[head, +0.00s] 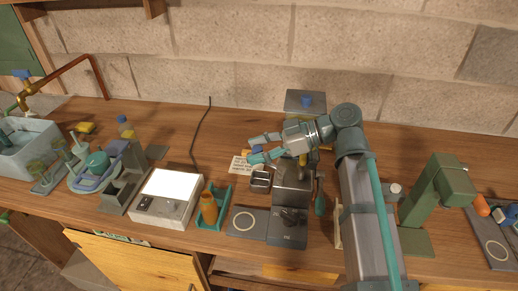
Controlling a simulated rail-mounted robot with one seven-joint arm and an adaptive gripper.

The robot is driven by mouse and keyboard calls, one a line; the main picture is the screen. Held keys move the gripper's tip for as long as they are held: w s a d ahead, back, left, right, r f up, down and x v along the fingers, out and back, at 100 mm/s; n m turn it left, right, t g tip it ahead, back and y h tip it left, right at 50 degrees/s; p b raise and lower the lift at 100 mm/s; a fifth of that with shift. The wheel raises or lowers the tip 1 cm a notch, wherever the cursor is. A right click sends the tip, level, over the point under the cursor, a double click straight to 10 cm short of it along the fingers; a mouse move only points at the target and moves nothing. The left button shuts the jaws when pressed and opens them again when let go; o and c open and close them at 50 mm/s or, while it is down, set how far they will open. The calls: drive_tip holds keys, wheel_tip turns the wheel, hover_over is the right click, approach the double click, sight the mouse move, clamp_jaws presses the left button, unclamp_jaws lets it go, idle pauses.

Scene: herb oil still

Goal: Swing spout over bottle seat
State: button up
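My gripper (258,148) reaches leftward above the grey metal still (292,187) in the middle of the bench. Its two fingers are spread apart. A small blue part (255,149) shows between or just behind the fingertips; I cannot tell whether they touch it. The spout is not clearly distinguishable; my gripper and wrist cover the top of the still. A small metal cup-like part (261,181) sticks out at the still's left side. A grey plate with a pale ring (243,222), which looks like the bottle seat, lies empty at the still's front left.
A teal holder (213,222) with an orange cylinder (208,207) and a white-topped box (168,192) stand left. A green stand (438,190) is at right. A grey box with a blue knob (306,101) stands behind my wrist. A teal-ended handle (320,205) hangs at the still's right.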

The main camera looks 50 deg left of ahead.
drive_tip(key=v, duration=1.2)
drive_tip(key=shift+r, duration=0.15)
